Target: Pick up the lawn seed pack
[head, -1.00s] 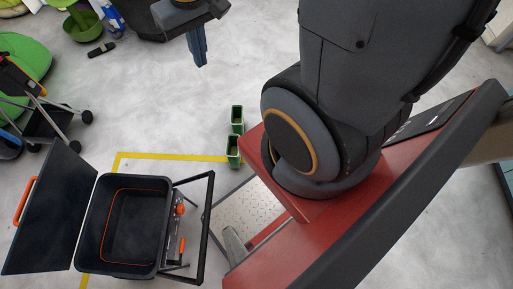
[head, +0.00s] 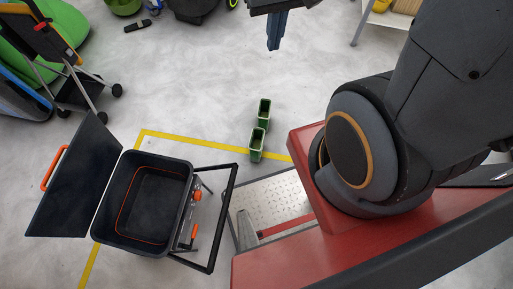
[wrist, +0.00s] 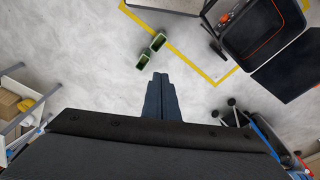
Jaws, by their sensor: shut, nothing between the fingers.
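Two small green packs (head: 264,108) (head: 257,142) with pale edges and dark upper faces stand close together on the grey floor. They also show in the wrist view (wrist: 158,41) (wrist: 143,62). Either could be the lawn seed pack; no label is legible. My gripper (head: 273,46) is above the packs in the head picture, clearly apart from them. In the wrist view my gripper (wrist: 160,77) points down with its fingers together and empty, just below and right of the packs in the picture.
An open black cart (head: 174,251) with a raised lid (head: 68,190) stands at the left, near a yellow floor line (head: 195,142). A folding chair-like frame (head: 80,72) is at upper left. A shelf with boxes (wrist: 12,105) is at the wrist view's left. Floor around the packs is clear.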

